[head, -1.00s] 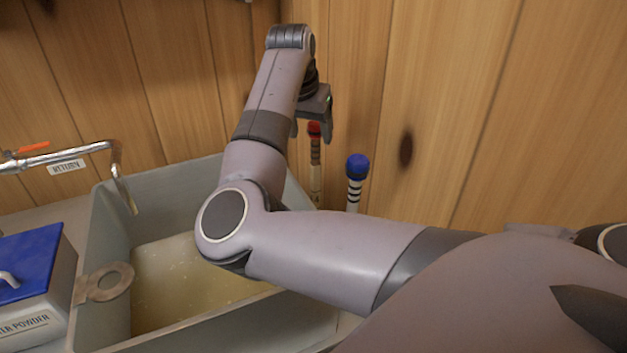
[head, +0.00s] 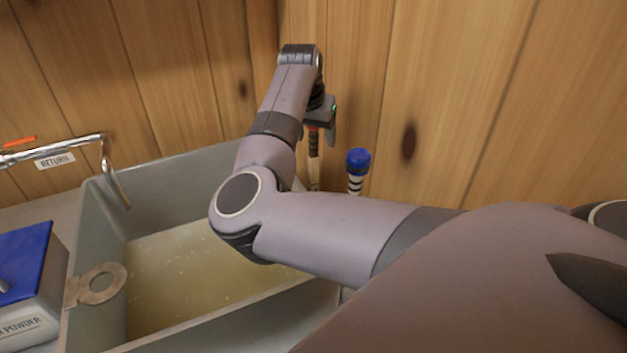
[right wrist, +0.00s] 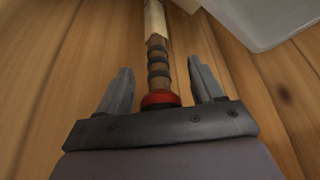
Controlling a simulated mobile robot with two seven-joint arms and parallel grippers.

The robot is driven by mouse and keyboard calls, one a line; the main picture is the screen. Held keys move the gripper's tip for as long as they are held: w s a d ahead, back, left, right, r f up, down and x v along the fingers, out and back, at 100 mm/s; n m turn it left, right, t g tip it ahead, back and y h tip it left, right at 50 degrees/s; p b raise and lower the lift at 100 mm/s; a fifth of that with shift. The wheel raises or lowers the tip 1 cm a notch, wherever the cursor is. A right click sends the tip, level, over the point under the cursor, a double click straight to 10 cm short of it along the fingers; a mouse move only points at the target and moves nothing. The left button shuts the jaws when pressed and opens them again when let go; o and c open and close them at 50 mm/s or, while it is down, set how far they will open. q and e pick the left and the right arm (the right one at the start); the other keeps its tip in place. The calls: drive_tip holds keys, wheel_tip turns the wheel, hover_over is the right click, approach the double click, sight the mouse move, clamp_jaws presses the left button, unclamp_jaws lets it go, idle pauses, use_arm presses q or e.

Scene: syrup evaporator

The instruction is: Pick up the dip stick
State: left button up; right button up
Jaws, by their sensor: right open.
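A stick with a red knob (right wrist: 160,98), dark bands and a pale shaft (right wrist: 154,22) stands upright by the wooden wall behind the tub. In the head view its shaft (head: 314,172) shows below my right gripper (head: 322,128), which hides most of the knob. In the right wrist view my right gripper (right wrist: 160,66) is open, with one finger on each side of the banded handle; gaps show on both sides. A second stick with a blue knob (head: 358,158) and black and white bands stands to its right. The left gripper is out of view.
A grey tub (head: 160,168) of yellowish liquid (head: 190,270) lies left of and below my right arm. A metal return pipe (head: 70,146) reaches over its left side. A blue-lidded box (head: 28,262) stands at the left. The wooden wall (head: 440,100) is close behind.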

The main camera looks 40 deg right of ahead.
clamp_jaws()
drive_tip(key=shift+r, duration=0.1)
wheel_tip(320, 180, up, 20)
drive_tip(key=shift+p, duration=0.4)
idle(0.4)
